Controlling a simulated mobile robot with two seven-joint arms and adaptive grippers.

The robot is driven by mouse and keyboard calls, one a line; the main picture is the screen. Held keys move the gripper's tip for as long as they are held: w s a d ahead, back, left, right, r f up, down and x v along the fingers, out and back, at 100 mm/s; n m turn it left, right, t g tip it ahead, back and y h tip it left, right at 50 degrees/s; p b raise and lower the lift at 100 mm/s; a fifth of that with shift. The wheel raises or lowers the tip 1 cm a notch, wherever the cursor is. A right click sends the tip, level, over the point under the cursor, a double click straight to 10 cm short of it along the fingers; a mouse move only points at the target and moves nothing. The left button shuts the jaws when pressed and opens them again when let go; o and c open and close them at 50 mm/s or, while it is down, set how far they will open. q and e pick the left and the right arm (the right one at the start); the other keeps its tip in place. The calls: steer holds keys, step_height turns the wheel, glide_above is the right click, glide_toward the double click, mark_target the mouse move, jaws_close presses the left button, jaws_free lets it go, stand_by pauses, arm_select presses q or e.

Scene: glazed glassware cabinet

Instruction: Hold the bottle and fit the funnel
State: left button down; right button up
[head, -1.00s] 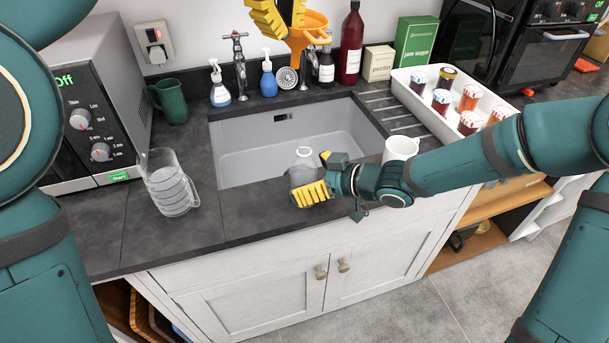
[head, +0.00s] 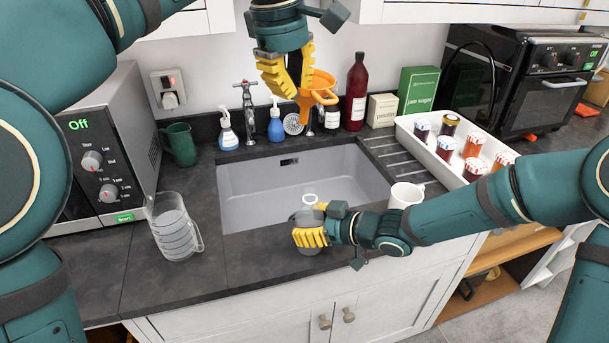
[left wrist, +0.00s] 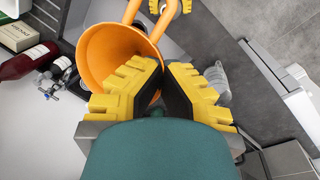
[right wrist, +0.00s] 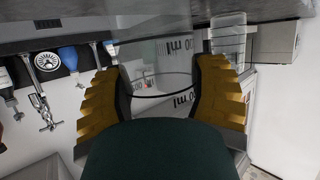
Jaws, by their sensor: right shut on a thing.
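A clear bottle (head: 308,219) stands upright at the front rim of the sink. My right gripper (head: 309,237) is shut around its body from the right; the right wrist view shows the glass (right wrist: 160,75) with dark volume marks between the fingers. I cannot tell whether its base touches the counter. My left gripper (head: 288,80) is above the back of the sink, shut on the orange funnel (head: 319,88), which is in the air, higher than the bottle and apart from it. In the left wrist view the funnel's wide mouth (left wrist: 112,58) shows beside the fingers.
A glass jug (head: 174,228) stands left of the sink (head: 235,190), a white mug (head: 405,195) to the right. Behind are a tap (head: 247,110), soap bottles and a red bottle (head: 356,92). A white tray (head: 437,155) holds several jars. Wall cupboards overhang above.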

arm_select(q)
step_height(320, 180, down, 12)
steer(key=s+h, duration=0.1)
steer(key=shift+s+d+f+g, duration=0.25)
steer(key=shift+s+g, duration=0.1)
steer(key=shift+g, duration=0.05)
stand_by(0.6)
steer(key=shift+a+x, duration=0.2)
steer(key=shift+x, duration=0.75)
steer(key=shift+a+x, duration=0.25)
steer(key=shift+x, duration=0.7)
stand_by(3.0)
steer(key=shift+s+f, duration=0.1)
steer(key=shift+s, duration=0.05)
steer(key=c, duration=1.1)
jaws_free()
steer(key=shift+o, duration=0.2)
steer(key=v, duration=1.2)
